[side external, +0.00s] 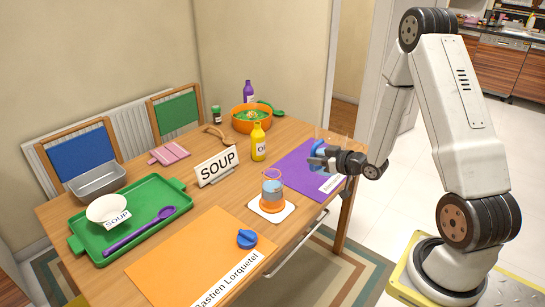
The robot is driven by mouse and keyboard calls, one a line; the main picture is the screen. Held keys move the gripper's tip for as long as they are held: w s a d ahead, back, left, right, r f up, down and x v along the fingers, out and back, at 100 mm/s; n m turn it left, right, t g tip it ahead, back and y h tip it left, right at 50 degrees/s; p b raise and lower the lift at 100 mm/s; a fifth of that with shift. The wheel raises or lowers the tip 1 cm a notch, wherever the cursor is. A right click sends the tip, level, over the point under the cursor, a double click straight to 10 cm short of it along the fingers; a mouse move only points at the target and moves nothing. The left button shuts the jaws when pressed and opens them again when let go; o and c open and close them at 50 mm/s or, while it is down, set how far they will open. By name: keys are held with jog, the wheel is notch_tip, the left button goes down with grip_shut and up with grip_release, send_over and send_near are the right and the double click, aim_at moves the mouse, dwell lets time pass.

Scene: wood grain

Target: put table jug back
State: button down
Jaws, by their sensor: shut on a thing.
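My gripper (330,159) is shut on a clear vessel with blue parts, which looks like the table jug (317,150). The gripper's fingers hide part of it. The gripper and vessel are over the far right part of the table, by the purple placemat (297,168). I cannot tell how high above the mat they are. A clear cup with an orange base and bluish contents (272,190) stands upright on a white square coaster (257,210), to the left of and nearer than my gripper.
A SOUP sign (216,167), a yellow bottle (258,142) and an orange bowl (240,124) stand farther back. A green tray (150,192) with a white bowl and purple spoon lies left. An orange placemat (190,262) with a blue lid-like piece (247,239) lies in front.

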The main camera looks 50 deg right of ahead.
jog(key=shift+s, duration=0.15)
jog(key=w+d+f, duration=0.5)
jog(key=w+f, duration=0.4)
jog(key=w, duration=0.3)
jog(key=shift+w, duration=0.3)
jog(key=shift+f, duration=0.15)
